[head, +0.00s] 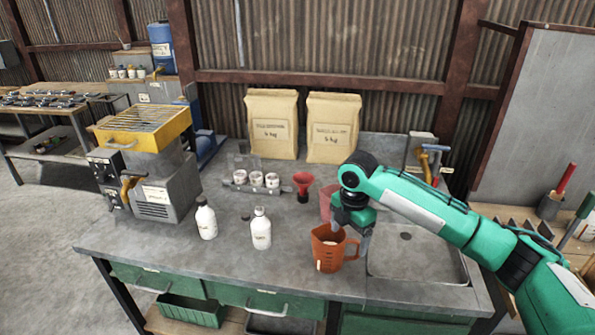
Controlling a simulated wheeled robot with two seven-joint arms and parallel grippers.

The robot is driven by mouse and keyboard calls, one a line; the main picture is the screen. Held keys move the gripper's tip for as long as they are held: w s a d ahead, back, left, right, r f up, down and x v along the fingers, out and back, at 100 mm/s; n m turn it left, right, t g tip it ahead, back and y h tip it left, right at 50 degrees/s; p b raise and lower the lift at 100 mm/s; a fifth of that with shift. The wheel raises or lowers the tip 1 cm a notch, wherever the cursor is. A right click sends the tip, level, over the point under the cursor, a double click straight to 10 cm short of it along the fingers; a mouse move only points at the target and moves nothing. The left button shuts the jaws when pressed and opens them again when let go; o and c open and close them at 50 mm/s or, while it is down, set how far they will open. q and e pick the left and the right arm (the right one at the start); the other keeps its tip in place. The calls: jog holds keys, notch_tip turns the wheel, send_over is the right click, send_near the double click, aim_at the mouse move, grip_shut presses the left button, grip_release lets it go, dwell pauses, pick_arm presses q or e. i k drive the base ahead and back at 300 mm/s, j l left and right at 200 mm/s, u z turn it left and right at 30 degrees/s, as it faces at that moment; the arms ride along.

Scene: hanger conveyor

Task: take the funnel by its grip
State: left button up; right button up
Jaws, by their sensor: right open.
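The red funnel (302,185) stands on the grey workbench behind the orange jug, wide mouth up, with a dark lower part. Its grip cannot be made out clearly at this size. My right gripper (351,234) is open and points down, to the right of the funnel and nearer the front. Its fingers are by the rear and right side of the orange measuring jug (325,252); whether they touch the jug I cannot tell. The gripper is apart from the funnel. My left gripper is not in view.
A pinkish-red vessel (327,204) stands between the funnel and my right arm, partly hidden. A rack of white cups (256,180) is left of the funnel. Two white bottles (261,231) stand nearer the front. Paper sacks (333,128) stand behind. A sink (420,262) is at right.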

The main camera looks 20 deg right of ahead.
aim_at(303, 180)
jog(key=i, duration=1.3)
